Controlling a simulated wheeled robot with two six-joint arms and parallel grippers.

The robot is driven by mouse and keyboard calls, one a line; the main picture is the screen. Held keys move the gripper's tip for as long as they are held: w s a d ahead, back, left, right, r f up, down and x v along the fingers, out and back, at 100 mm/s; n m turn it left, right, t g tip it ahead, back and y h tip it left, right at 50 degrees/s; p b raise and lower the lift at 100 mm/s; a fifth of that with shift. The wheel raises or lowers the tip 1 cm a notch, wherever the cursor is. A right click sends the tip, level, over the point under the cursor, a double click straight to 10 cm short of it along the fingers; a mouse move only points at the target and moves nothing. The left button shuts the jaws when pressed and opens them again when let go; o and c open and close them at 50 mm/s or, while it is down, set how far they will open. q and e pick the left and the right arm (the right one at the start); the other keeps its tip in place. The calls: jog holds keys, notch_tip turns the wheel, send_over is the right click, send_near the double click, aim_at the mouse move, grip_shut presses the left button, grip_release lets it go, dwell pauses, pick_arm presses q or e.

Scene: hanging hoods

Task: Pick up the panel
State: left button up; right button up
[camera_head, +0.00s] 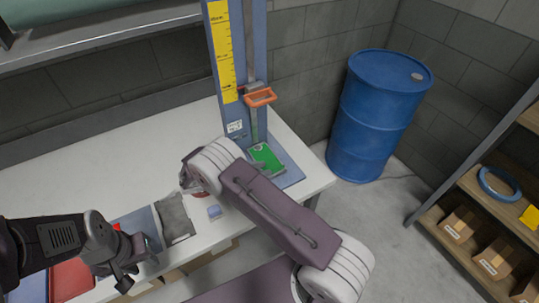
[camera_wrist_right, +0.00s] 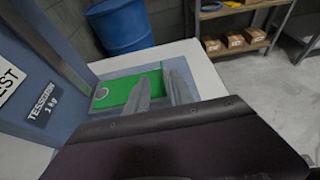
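The panel appears to be the flat green board (camera_head: 266,158) on the blue base of the test stand. It also shows in the right wrist view (camera_wrist_right: 117,92), lying against the stand. My right gripper (camera_wrist_right: 163,82) has two grey fingers spread apart, over the right part of the panel. I cannot tell if they touch it. In the head view my right forearm hides most of that gripper. My left gripper (camera_head: 137,269) is open and empty at the lower left, over the front of the table, far from the panel.
The stand's blue column (camera_head: 236,110) with a yellow scale and orange clamp (camera_head: 260,97) rises beside the panel. A blue barrel (camera_head: 378,115) and shelf stand right.

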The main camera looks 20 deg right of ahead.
aim_at(281, 166)
jog(key=shift+s+r, duration=0.1)
jog(key=shift+s, duration=0.05)
jog(key=shift+d, duration=0.35)
jog(key=p+x, duration=0.1)
jog(key=x, duration=0.2)
jog(key=shift+w+d+f, duration=0.25)
jog(key=shift+f, duration=0.1)
jog(key=shift+s+d+p, duration=0.1)
jog(key=shift+d+p, duration=0.3)
jog(key=p+x, duration=0.1)
jog(key=x, duration=0.2)
jog(key=shift+s+d+f, duration=0.1)
jog(key=shift+s+d, duration=0.05)
jog(key=shift+d, duration=0.15)
jog(key=shift+d+f, duration=0.2)
jog(key=shift+d, duration=0.05)
jog(key=shift+a, duration=0.1)
grip_shut()
